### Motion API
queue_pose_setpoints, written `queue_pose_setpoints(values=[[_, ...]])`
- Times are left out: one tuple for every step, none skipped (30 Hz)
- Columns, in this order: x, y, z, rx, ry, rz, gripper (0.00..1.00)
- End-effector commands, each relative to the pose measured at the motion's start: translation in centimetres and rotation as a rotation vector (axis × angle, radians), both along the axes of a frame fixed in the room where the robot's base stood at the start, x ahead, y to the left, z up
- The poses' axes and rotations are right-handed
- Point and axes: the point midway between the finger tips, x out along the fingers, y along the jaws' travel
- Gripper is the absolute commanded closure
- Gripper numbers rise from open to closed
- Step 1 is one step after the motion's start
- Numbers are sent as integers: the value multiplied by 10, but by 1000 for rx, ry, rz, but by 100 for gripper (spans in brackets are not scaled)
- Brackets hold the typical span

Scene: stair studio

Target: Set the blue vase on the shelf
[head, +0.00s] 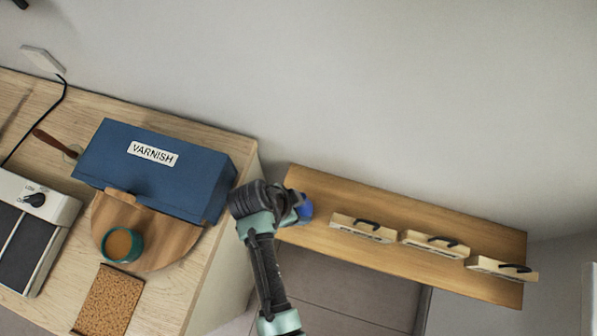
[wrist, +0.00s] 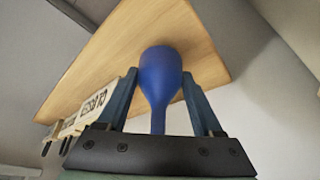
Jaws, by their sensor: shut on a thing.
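In the head view a small part of the vase (head: 305,208) shows beside my gripper (head: 295,205), at the left end of the shelf (head: 335,195). My gripper hides most of the vase there. I cannot tell whether the vase touches the shelf.
Several wooden blocks with dark handles (head: 363,228) stand along the shelf's middle and right. The shelf's left end is otherwise clear. At left, a wooden counter (head: 205,292) holds a blue varnish box (head: 120,175), a round board (head: 170,245) and a teal cup (head: 122,245).

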Motion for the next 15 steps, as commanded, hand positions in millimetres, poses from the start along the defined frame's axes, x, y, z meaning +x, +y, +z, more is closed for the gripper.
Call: queue_pose_setpoints(values=[[1, 0, -3, 0, -1, 0, 91], [1, 0, -3, 0, -2, 1, 91], [1, 0, -4, 0, -2, 1, 91], [1, 0, -4, 0, -2, 1, 91], [1, 0, -3, 0, -3, 1, 91], [1, 0, -3, 0, -2, 1, 91], [1, 0, -3, 0, -2, 1, 91], [1, 0, -3, 0, -2, 1, 91], [1, 0, -4, 0, -2, 1, 91], [0, 0, -5, 0, -2, 1, 91], [0, 0, -6, 0, -2, 1, 91], [0, 0, -7, 0, -2, 1, 91], [0, 0, -6, 1, -1, 2, 27], [0, 0, -6, 1, -1, 2, 22], [0, 0, -6, 0, 0, 1, 15]])
